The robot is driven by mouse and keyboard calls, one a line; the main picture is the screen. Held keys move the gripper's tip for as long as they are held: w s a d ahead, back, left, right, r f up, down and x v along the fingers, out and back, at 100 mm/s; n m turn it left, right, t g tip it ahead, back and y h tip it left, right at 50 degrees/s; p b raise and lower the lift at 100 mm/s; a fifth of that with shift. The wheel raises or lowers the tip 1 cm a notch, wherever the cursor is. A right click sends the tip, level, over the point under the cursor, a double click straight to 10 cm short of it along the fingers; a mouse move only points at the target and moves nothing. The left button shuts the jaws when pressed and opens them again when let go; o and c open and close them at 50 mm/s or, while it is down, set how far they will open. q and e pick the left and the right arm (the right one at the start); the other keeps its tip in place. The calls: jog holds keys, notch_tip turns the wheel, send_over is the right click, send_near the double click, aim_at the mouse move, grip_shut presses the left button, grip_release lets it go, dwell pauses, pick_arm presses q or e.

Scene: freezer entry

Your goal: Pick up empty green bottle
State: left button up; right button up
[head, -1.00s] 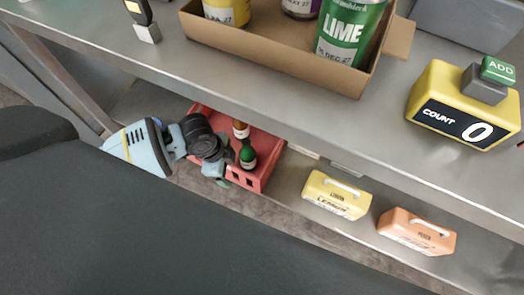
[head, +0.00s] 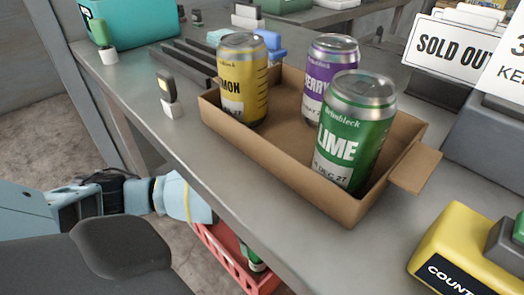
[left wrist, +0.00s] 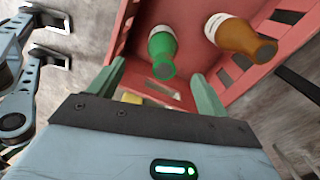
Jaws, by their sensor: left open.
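The green bottle (left wrist: 162,50) lies between the two fingers of my left gripper (left wrist: 159,70) in the left wrist view, its open mouth facing the camera. The gripper is open, and no finger clearly presses on the bottle. The bottle has a pale label and stands in a red crate (left wrist: 118,42) beside a brown bottle (left wrist: 245,38). In the head view the green bottle (head: 254,262) shows only partly in the crate (head: 218,250) below the counter edge. My left arm reaches towards it there, and its fingers are hidden.
The metal counter (head: 260,225) overhangs the crate. On it stand a cardboard tray (head: 290,185) with lemon (head: 243,80), berry (head: 322,70) and lime (head: 352,130) cans, and a yellow counter box (head: 455,240). Grey-blue jointed parts fill the left side of the wrist view.

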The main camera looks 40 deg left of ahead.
pick_arm(q)
jog(key=shift+f+b, duration=0.55)
jog(key=shift+f, duration=0.8)
jog(key=b, duration=0.2)
send_over(257, 266)
jog(key=w+a, duration=0.2)
jog(key=shift+w+f, duration=0.1)
jog(key=shift+f, duration=2.1)
jog(key=shift+f+b, duration=0.3)
jog(key=shift+f, duration=0.1)
pick_arm(e)
jog(key=f, duration=0.2)
jog(key=s+f, duration=0.1)
jog(key=f, duration=0.1)
jog(key=shift+s, duration=0.1)
pick_arm(q)
jog(key=c, duration=1.3)
pick_arm(e)
jog(key=shift+s+f+g, duration=0.1)
jog(key=shift+s+g, duration=0.2)
jog(key=shift+s, duration=0.25)
pick_arm(q)
jog(key=shift+r, duration=0.1)
